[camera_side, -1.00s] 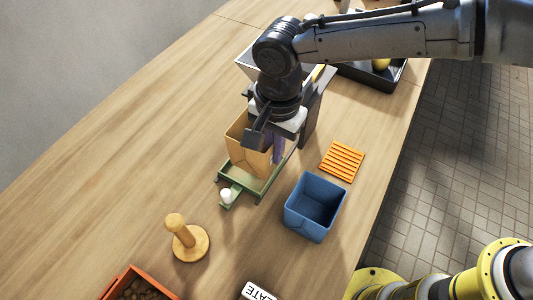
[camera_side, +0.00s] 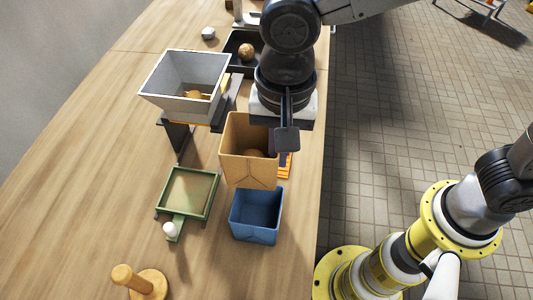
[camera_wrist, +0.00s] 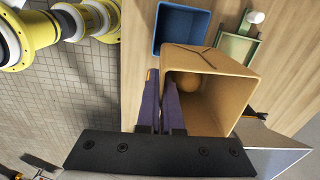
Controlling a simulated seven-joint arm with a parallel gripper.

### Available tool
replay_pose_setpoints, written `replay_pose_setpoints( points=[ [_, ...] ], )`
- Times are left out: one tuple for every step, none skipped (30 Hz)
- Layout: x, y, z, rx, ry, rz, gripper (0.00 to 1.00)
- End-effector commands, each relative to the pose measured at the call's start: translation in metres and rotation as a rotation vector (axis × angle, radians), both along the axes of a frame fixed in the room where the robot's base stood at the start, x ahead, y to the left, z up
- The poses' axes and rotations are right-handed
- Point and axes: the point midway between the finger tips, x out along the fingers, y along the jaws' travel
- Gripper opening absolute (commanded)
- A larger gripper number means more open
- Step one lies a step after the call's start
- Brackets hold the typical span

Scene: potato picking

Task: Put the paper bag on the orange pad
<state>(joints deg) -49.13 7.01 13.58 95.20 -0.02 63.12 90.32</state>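The paper bag (camera_side: 235,153) is tan, upright and open at the top. It hangs in my gripper (camera_wrist: 161,82), whose purple fingers are shut on one wall of the bag. In the wrist view the bag (camera_wrist: 232,62) holds a brown potato (camera_wrist: 188,82). The orange pad (camera_side: 287,168) shows only as a small slice behind the bag's right side in the side view. The bag covers the rest. The bag appears to be at or just above the pad; I cannot tell whether they touch.
A blue bin (camera_side: 256,226) stands just in front of the bag. A green-framed tray (camera_side: 158,206) with a white knob lies to the left. A grey hopper (camera_side: 150,88) stands behind left.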

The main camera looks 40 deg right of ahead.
Motion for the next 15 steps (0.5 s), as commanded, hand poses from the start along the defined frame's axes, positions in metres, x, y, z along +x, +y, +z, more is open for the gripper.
replay_pose_setpoints(
  points=[
    [-0.004,-0.006,-0.002,0.001,0.0,0.018,0.0],
    [-0.006,-0.012,-0.003,0.001,0.0,0.025,0.0],
    [-0.009,-0.02,-0.004,0.002,-0.001,0.036,0.0],
    [-0.01,-0.025,-0.004,0.003,-0.002,0.041,0.0],
    [-0.013,-0.032,-0.005,0.003,-0.003,0.048,0.0],
    [-0.016,-0.042,-0.005,0.002,-0.002,0.052,0.0],
    [-0.017,-0.049,-0.005,0.002,-0.002,0.055,0.0],
    [-0.02,-0.057,-0.004,0.003,-0.003,0.057,0.0],
    [-0.023,-0.068,-0.004,0.004,-0.003,0.058,0.0],
    [-0.026,-0.077,-0.004,0.004,-0.004,0.057,0.0],
    [-0.029,-0.086,-0.004,0.004,-0.004,0.055,0.0],
    [-0.033,-0.098,-0.004,0.005,-0.004,0.051,0.0],
    [-0.036,-0.107,-0.003,0.005,-0.005,0.045,0.0],
    [-0.039,-0.115,-0.003,0.004,-0.005,0.041,0.0],
    [-0.043,-0.125,-0.003,0.004,-0.004,0.029,0.0]
  ],
)
